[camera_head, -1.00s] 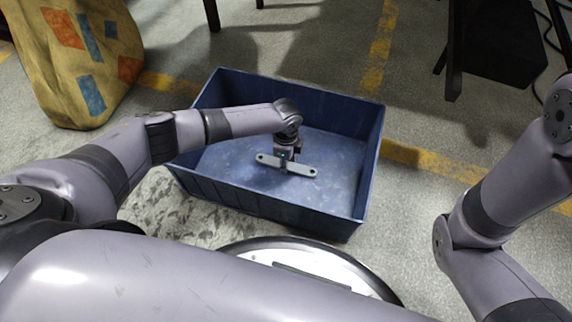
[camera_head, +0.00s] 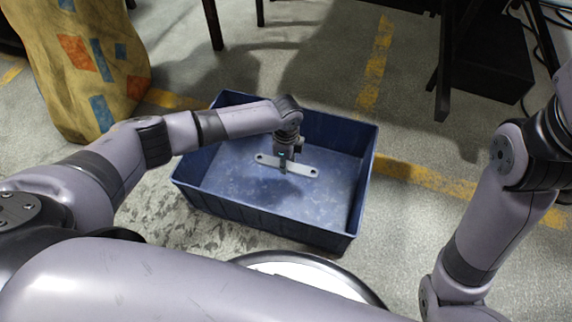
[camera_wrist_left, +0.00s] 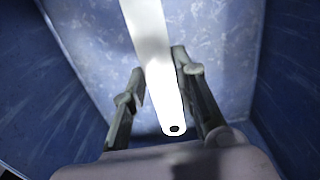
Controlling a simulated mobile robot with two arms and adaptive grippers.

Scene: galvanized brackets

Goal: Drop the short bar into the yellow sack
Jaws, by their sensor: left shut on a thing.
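The short bar (camera_head: 301,169) is a flat pale metal strip with a hole near each end. It is in my left gripper (camera_head: 284,163), which is shut on it near its middle, over the inside of the blue bin. In the left wrist view the bar (camera_wrist_left: 152,50) passes bright between the two fingers of my left gripper (camera_wrist_left: 158,85). The yellow sack (camera_head: 70,75), with orange and blue patches, stands at the upper left, outside the bin. Its top is cut off. My right gripper is out of view.
The blue bin (camera_head: 262,213) stands open on the grey floor, its walls around my left gripper; I see no other part in it. Dark furniture legs (camera_head: 443,75) stand at the upper right. Yellow lines mark the floor.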

